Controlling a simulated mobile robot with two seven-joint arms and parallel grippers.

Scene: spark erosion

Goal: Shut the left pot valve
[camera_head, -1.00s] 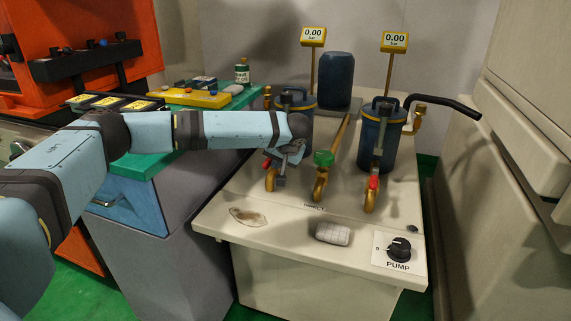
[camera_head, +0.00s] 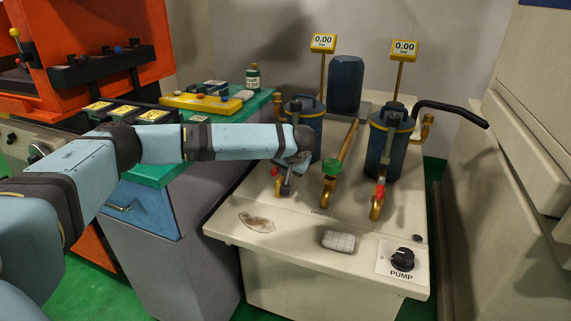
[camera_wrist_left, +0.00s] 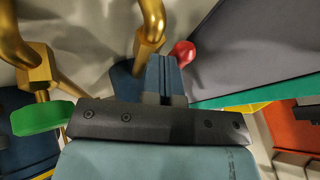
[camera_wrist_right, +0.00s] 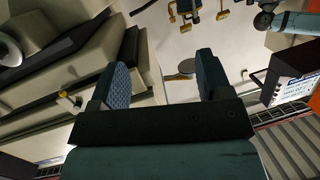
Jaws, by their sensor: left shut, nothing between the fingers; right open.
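The left pot (camera_head: 303,122) is a dark blue cylinder with a yellow band. At its front foot is a brass valve (camera_head: 277,187) with a red handle (camera_head: 275,170), partly hidden by my left gripper. My left gripper (camera_head: 286,188) is shut and empty, pointing down right beside this valve. In the left wrist view its closed fingers (camera_wrist_left: 165,72) are close to the brass valve (camera_wrist_left: 150,38), and the red handle (camera_wrist_left: 183,53) is just right of the fingertips. I cannot tell whether they touch. My right gripper (camera_wrist_right: 165,78) is open and empty, away from the pots.
A green-handled valve (camera_head: 331,168) and the right pot (camera_head: 388,140) with its red-handled valve (camera_head: 378,198) stand to the right. A green-topped bench (camera_head: 150,172) lies under my left arm.

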